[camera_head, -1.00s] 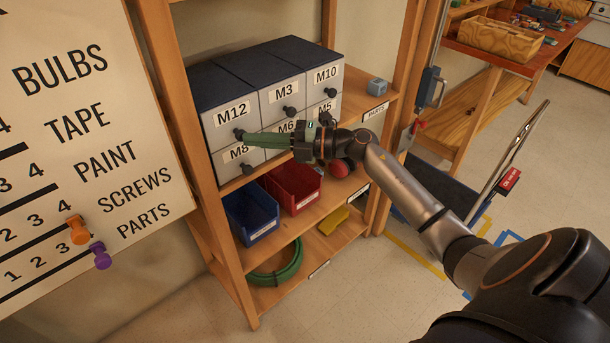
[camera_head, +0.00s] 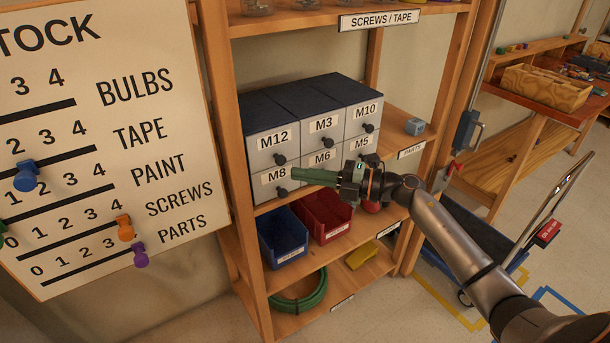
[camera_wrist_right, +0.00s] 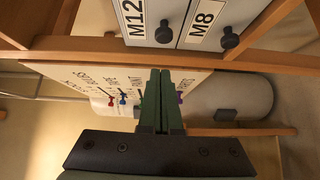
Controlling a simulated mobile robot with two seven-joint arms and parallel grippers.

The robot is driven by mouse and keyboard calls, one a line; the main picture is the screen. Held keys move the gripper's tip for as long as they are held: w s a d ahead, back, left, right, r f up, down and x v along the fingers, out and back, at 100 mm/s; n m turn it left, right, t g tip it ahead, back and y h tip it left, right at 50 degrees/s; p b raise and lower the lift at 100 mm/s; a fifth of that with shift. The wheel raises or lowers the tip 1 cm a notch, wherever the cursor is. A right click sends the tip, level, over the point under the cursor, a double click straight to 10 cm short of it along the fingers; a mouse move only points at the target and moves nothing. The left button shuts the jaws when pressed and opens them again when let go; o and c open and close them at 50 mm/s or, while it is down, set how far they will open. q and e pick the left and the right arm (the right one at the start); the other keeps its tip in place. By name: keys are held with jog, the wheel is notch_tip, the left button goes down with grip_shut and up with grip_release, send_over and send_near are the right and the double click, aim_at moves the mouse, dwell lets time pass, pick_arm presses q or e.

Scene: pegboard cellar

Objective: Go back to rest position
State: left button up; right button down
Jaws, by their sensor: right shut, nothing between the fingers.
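My right gripper (camera_head: 300,175) has green fingers that are shut with nothing between them. In the head view it points left in front of the small-parts drawers, near the M8 drawer (camera_head: 276,183). In the right wrist view the closed fingers (camera_wrist_right: 160,100) lie side by side below the M12 (camera_wrist_right: 148,20) and M8 (camera_wrist_right: 212,22) drawer fronts, with the stock board beyond them. My right arm reaches in from the lower right. My left gripper is not in view.
The wooden shelf (camera_head: 245,215) holds the drawer block, a blue bin (camera_head: 283,238), a red bin (camera_head: 322,217) and a green hose coil (camera_head: 300,302). The stock board (camera_head: 110,120) stands at left. A hand truck (camera_head: 548,225) stands at right, with open floor near it.

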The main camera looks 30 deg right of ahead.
jog(key=b+v, duration=0.1)
jog(key=v, duration=0.8)
jog(key=shift+s+d, duration=0.15)
jog(key=shift+d, duration=0.15)
